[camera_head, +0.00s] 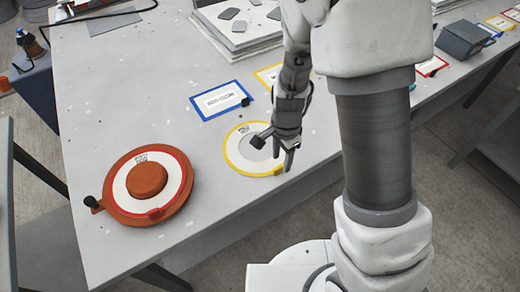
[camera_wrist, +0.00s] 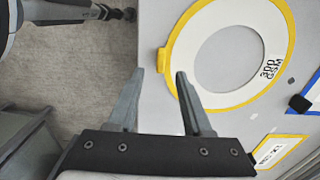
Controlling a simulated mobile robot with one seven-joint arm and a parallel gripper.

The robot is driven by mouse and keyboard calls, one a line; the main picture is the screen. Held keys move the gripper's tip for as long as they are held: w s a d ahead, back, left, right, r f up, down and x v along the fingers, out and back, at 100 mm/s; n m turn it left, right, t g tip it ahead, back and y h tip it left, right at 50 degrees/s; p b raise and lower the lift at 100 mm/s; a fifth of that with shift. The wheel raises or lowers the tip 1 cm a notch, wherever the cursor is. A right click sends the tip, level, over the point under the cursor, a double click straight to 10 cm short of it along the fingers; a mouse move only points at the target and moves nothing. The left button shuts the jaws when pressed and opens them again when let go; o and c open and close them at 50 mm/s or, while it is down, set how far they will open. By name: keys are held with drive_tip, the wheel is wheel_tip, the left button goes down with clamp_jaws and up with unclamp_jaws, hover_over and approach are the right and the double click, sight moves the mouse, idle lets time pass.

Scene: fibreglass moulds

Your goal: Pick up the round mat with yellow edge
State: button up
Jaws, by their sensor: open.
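The round mat with yellow edge (camera_head: 236,157) lies flat on the grey table close to its front edge. It has a white ring with printed marks, a grey middle and a small yellow tab on its rim. My gripper (camera_head: 284,160) is at the mat's right side in the head view and hides part of it. In the wrist view my gripper (camera_wrist: 160,74) is open and empty. The mat (camera_wrist: 192,58) is to its upper right there, with the yellow tab (camera_wrist: 163,60) just ahead of the gap between the fingertips. I cannot tell the height above the table.
An orange round mould (camera_head: 117,190) with a red-edged ring stands to the left on the table (camera_head: 100,90). A blue-edged rectangular mat (camera_head: 207,115) lies behind the round mat. A stack of white boards (camera_head: 238,42) and a grey box (camera_head: 466,42) are farther back.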

drive_tip(key=shift+f, duration=1.35)
clamp_jaws()
